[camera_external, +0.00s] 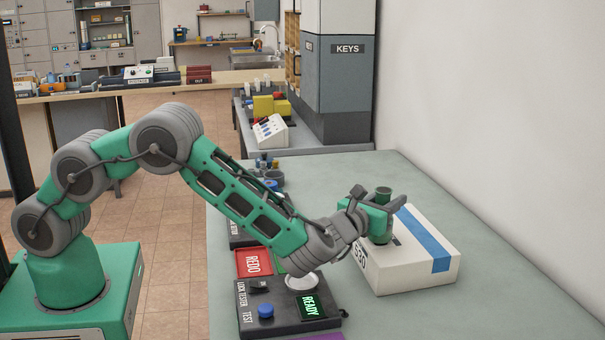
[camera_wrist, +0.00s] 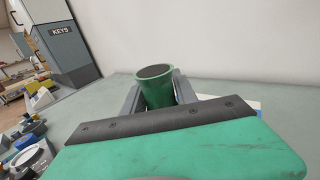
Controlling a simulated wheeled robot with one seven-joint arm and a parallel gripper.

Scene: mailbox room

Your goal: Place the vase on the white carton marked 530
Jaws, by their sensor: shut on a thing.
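The vase (camera_external: 383,193) is dark green with a flared rim. It stands upright between the fingers of my gripper (camera_external: 386,208), which is shut on it. In the wrist view the vase (camera_wrist: 155,88) shows its dark open mouth between the two grey fingers. The white carton (camera_external: 420,270) has a blue stripe and black marking partly hidden by my gripper. It lies on the grey-green counter. The vase is over the left part of the carton top in the external view. I cannot tell whether its base touches the carton.
A black test panel (camera_external: 290,312) with a green READY display and blue button lies left of the carton. A white dish (camera_external: 302,282) sits at its edge. A grey cabinet marked KEYS (camera_external: 346,80) stands at the back. The counter right of the carton (camera_external: 500,285) is clear.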

